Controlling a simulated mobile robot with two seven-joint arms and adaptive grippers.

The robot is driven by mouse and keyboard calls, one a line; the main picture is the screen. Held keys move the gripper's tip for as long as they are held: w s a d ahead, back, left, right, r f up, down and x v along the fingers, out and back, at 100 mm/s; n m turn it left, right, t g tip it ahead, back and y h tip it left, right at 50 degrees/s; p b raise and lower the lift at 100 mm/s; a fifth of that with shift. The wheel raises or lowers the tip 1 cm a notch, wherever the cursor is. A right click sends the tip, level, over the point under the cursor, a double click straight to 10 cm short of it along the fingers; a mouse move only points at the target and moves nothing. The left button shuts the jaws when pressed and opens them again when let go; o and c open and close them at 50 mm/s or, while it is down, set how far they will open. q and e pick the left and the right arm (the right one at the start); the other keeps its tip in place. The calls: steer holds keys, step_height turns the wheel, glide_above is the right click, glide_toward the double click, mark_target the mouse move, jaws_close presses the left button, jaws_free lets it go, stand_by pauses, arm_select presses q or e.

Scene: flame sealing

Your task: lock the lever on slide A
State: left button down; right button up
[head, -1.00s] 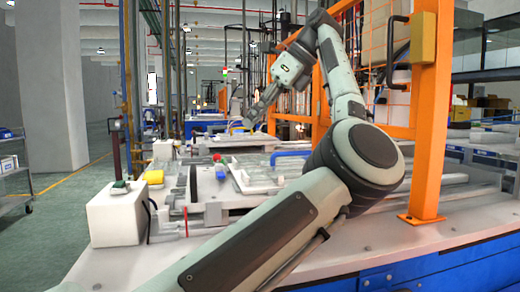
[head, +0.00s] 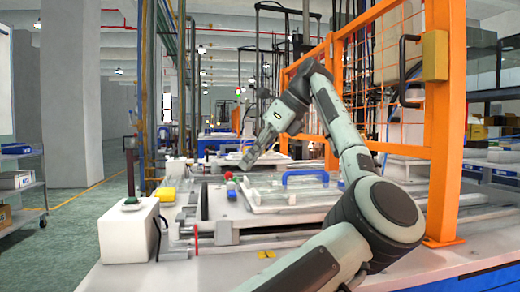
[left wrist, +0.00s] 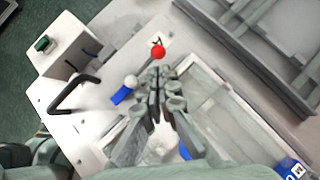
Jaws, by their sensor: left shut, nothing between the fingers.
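A small red ball knob (head: 228,175), likely a lever end, stands on the slide fixture near the table's far left part. In the left wrist view the red knob (left wrist: 158,52) sits just beyond my fingertips, with a small visible gap. My left gripper (head: 245,164) is shut and empty, pointing down and left near the knob in the head view; its closed fingers also show in the left wrist view (left wrist: 156,78). A white ball with a blue part (left wrist: 124,92) lies left of the fingers. No slide label is readable. My right gripper is not in view.
A white box with a green button (head: 128,230) stands at the table's left edge. A clear-topped tray with a blue handle (head: 305,179) lies in the middle. An orange frame (head: 444,130) rises on the right. A black handle (left wrist: 75,92) shows in the left wrist view.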

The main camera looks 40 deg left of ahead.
arm_select(q)
steer(key=shift+x, duration=1.05)
steer(key=shift+a+f, duration=0.2)
steer(key=shift+f, duration=0.05)
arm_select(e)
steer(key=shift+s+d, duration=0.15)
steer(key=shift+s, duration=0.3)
arm_select(q)
steer(key=shift+s+a, duration=0.1)
steer(key=shift+a, duration=0.05)
steer(key=shift+a+p, duration=0.1)
steer(key=shift+p, duration=0.2)
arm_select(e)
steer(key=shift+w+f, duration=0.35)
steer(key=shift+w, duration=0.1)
